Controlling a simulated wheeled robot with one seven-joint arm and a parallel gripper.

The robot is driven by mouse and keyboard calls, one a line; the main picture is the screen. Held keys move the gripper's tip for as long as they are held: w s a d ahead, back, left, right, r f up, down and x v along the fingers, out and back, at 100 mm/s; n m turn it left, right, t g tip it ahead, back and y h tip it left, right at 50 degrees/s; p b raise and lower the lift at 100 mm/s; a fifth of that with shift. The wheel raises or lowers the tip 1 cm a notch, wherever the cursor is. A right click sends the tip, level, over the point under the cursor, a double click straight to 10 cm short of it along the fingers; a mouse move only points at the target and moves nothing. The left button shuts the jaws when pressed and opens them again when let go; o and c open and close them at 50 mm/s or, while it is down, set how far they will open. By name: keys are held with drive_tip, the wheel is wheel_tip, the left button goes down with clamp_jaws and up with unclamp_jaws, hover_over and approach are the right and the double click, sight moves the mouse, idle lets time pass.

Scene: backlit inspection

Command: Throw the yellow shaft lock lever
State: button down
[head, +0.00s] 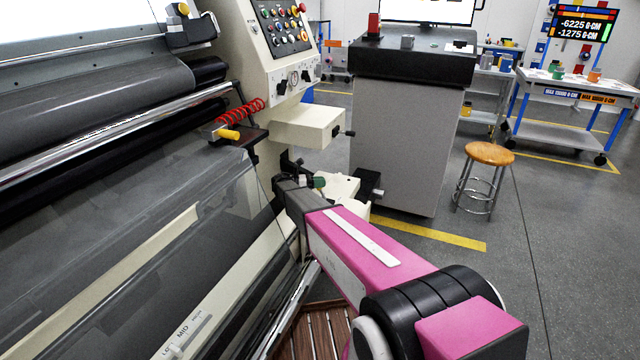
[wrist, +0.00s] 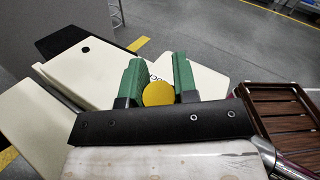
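My gripper (head: 316,182) is low beside the machine's near end, by a cream block (head: 338,188). In the wrist view its two green fingers (wrist: 158,76) stand close together with a round yellow knob (wrist: 158,94) between them. The knob fills the gap and appears to touch both fingers. Its stem is hidden, and the head view does not show this knob. A yellow handle (head: 229,134) on a dark bracket sits higher on the machine, near a red coil, apart from my gripper. Another yellow knob (head: 183,8) is at the upper roller end.
A control panel (head: 285,27) rises above a cream box (head: 305,125). A grey cabinet (head: 405,130) stands behind my gripper, with a wooden stool (head: 489,154) to its right. A brown slatted platform (head: 318,335) lies below my arm.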

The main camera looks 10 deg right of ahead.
drive_tip(key=s+d+m+y, duration=0.1)
drive_tip(key=d+y, duration=0.1)
drive_tip(key=s+d+m+t+y, duration=0.1)
drive_tip(key=s+d+y, duration=0.1)
drive_tip(key=y, duration=0.1)
drive_tip(key=s+d+m+t+y, duration=0.1)
drive_tip(key=d+y, duration=0.1)
drive_tip(key=y, duration=0.1)
drive_tip(key=shift+s+d+m, duration=0.25)
drive_tip(key=shift+s+m, duration=0.05)
drive_tip(key=shift+s, duration=0.05)
drive_tip(key=shift+s+d+f+m+t+y, duration=0.4)
drive_tip(key=shift+d+f+t+y, duration=0.35)
drive_tip(key=shift+y, duration=0.35)
drive_tip(key=c, duration=0.9)
unclamp_jaws()
drive_tip(key=shift+r, duration=0.1)
